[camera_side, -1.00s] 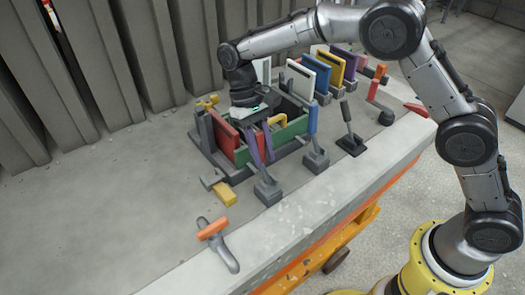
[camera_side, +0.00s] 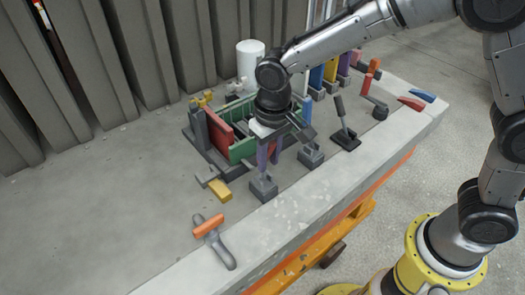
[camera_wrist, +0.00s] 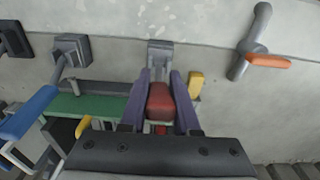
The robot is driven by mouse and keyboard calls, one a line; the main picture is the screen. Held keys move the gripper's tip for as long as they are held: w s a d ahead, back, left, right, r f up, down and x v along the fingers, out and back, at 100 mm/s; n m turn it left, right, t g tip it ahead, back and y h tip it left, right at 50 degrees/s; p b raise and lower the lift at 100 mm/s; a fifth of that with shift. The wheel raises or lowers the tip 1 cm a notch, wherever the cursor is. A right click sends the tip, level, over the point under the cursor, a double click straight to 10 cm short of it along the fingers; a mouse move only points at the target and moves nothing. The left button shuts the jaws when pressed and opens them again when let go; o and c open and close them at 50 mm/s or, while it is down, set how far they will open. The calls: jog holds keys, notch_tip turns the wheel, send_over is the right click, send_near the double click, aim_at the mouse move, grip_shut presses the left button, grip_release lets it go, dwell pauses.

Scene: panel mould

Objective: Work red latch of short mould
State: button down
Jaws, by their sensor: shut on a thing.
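The mould (camera_side: 207,160) stands on the concrete bench, with a red end panel (camera_side: 219,132) and a green side panel (camera_side: 243,149). My gripper (camera_side: 269,160) is at its near side, pointing down at a grey latch base (camera_side: 263,188). In the wrist view my gripper (camera_wrist: 160,100) has two purple fingers, one on each side of the red latch handle (camera_wrist: 160,103), shut on it. The grey base also shows just beyond the handle (camera_wrist: 160,52).
A blue-handled latch (camera_wrist: 28,112) and a black-handled lever (camera_side: 342,118) stand close by. An orange-handled tool (camera_side: 212,232) lies at the front. Upright coloured panels (camera_side: 331,72) and a white cylinder (camera_side: 250,60) stand behind. The left bench is clear.

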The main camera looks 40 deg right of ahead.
jog(key=shift+s+a+f+t, duration=0.1)
jog(key=shift+s+f+t, duration=0.9)
jog(key=shift+t, duration=0.75)
jog(key=shift+s+d+f+t, duration=0.1)
jog(key=shift+s+f+t, duration=0.85)
jog(key=shift+t, duration=0.85)
jog(key=shift+s+a+f+t, duration=0.1)
jog(key=shift+s+f+t, duration=0.55)
jog(key=shift+s+t, duration=0.9)
jog(key=shift+f+t, duration=1.1)
jog(key=shift+t, duration=0.6)
jog(key=shift+s+f, duration=0.1)
jog(key=c, duration=0.6)
grip_release()
jog(key=shift+c, duration=0.2)
jog(key=shift+r, duration=0.25)
